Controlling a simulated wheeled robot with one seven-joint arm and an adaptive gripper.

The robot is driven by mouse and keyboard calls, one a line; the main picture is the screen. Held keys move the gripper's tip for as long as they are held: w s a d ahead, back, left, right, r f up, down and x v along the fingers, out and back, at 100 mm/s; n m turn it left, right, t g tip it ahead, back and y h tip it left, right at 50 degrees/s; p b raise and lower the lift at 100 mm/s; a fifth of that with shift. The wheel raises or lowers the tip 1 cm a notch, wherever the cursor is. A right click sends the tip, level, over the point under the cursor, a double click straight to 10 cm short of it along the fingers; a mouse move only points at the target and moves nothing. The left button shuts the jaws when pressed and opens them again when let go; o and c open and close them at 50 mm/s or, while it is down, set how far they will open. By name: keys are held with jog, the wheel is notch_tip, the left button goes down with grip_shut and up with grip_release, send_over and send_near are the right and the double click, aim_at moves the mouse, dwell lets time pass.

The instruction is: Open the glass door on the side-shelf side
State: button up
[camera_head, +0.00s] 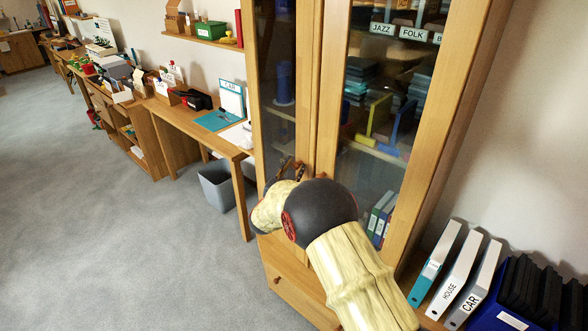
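A tall wooden cabinet has two glass doors side by side. The left glass door (279,85) looks narrow from here, and a dark blue object shows behind its pane. The right glass door (362,150) shows shelves with JAZZ and FOLK labels, dark stacks, yellow and blue bookends and binders. Both doors look shut, but my arm hides part of their lower middle. My gripper (287,168) is at the left door's lower part, close to the meeting edges of the doors. Its dark fingers are small and partly hidden by my wrist, so their opening and any contact are unclear.
A low shelf at right holds white binders (464,270) and a blue box (492,315) of dark files. At left are a desk (190,122), a grey bin (216,186) and a wall shelf (212,41). The grey carpet (120,240) at left is clear.

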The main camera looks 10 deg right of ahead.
jog(key=shift+c, duration=1.1)
grip_shut()
